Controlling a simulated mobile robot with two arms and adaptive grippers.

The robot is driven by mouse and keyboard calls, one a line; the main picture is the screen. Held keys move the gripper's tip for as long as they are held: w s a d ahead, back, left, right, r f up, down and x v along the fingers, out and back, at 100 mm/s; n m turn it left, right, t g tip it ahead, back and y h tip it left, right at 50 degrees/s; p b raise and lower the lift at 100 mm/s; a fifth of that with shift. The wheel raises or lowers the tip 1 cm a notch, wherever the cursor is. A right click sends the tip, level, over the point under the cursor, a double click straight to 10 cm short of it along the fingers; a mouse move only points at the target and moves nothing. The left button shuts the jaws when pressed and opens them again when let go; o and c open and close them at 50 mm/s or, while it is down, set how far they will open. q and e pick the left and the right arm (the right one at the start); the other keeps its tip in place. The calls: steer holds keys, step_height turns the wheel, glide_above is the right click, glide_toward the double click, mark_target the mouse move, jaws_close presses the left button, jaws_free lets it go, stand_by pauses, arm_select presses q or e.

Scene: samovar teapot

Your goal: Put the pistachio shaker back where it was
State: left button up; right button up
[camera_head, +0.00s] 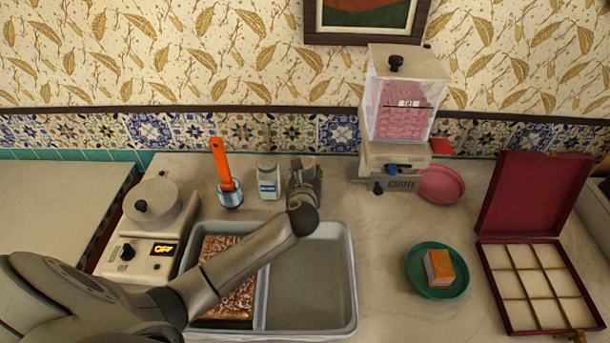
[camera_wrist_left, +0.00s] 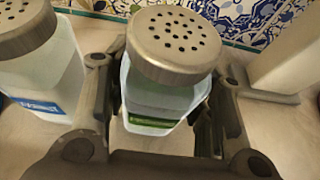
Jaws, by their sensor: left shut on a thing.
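The pistachio shaker (camera_wrist_left: 165,80) has a perforated metal lid, a clear body and a green band. In the left wrist view it stands between the fingers of my left gripper (camera_wrist_left: 165,125), which is shut on it. In the head view my left gripper (camera_head: 304,182) is at the back of the counter, behind the sink tray, and largely hides the shaker. A similar shaker with a blue label (camera_head: 268,178) stands just left of the gripper; it also shows in the left wrist view (camera_wrist_left: 40,70). Whether the held shaker touches the counter is unclear. My right gripper is out of view.
A blue-white cup with an orange-handled tool (camera_head: 230,195) stands left of the shakers. The pink-filled dispenser (camera_head: 400,110) is to the right. A two-part tray (camera_head: 350,285) lies in front, under my left arm. A green plate (camera_head: 425,290) and open red box (camera_head: 490,305) are further right.

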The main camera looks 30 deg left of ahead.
arm_select(q)
steer(key=shift+f, duration=0.15)
steer(key=o, duration=1.2)
steer(key=shift+f, duration=0.1)
steer(key=shift+c, duration=0.2)
steer(key=shift+s+d+r, duration=0.1)
steer(key=shift+s+r, duration=0.05)
steer(key=shift+r, duration=0.05)
steer(key=v, duration=1.1)
steer(key=shift+s, duration=0.3)
steer(key=shift+d+r, duration=0.1)
